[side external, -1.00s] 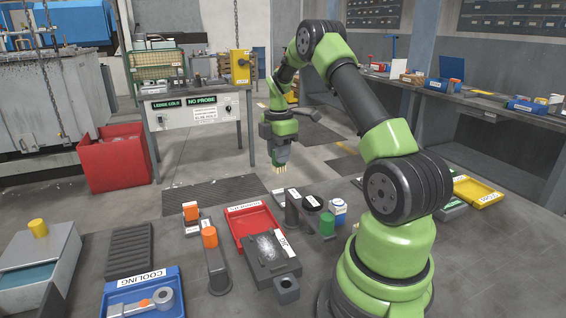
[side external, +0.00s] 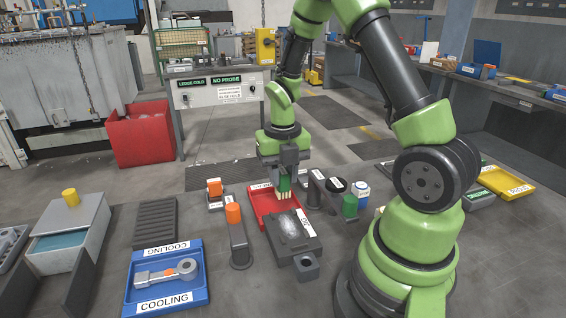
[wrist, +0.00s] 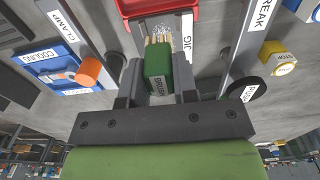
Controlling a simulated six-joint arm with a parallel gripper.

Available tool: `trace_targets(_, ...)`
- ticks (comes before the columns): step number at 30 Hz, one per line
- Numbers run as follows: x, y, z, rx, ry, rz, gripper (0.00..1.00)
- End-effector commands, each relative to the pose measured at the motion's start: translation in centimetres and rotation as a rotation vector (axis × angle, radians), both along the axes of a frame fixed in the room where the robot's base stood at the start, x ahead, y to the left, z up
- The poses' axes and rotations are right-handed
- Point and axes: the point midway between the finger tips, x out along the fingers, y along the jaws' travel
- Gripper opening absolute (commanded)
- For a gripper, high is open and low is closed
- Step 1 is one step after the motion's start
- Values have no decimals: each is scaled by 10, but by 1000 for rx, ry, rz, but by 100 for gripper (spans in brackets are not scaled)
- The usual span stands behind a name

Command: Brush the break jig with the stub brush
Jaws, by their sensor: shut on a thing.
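My gripper (side external: 285,172) is shut on the stub brush (side external: 284,184), which has a green block and pale bristles pointing down. In the wrist view the brush (wrist: 158,70) sits between the fingers, its bristles toward the jig. The break jig (side external: 287,244) is a dark block with a JIG label and a pale dusty patch on top. The bristles appear just above the jig's far end, near the red tray (side external: 262,204). I cannot tell whether they touch it. The jig's label also shows in the wrist view (wrist: 187,32), with the rest partly hidden by the brush.
An orange-knobbed clamp lever (side external: 238,240) stands left of the jig. The blue COOLING tray (side external: 196,297) holds a grey metal part.

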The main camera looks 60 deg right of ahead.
Motion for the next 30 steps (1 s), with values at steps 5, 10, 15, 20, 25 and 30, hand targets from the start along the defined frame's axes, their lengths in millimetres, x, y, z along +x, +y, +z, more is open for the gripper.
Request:
trace_targets(5,-1,0,-23,2,5,-3,3)
trace_targets(10,0,0,-30,0,0,-3,3)
trace_targets(15,0,0,-30,0,0,-3,3)
trace_targets(20,0,0,-32,0,0,-3,3)
trace_targets(25,0,0,-35,1,1,-4,3)
trace_targets(30,0,0,-38,1,1,-5,3)
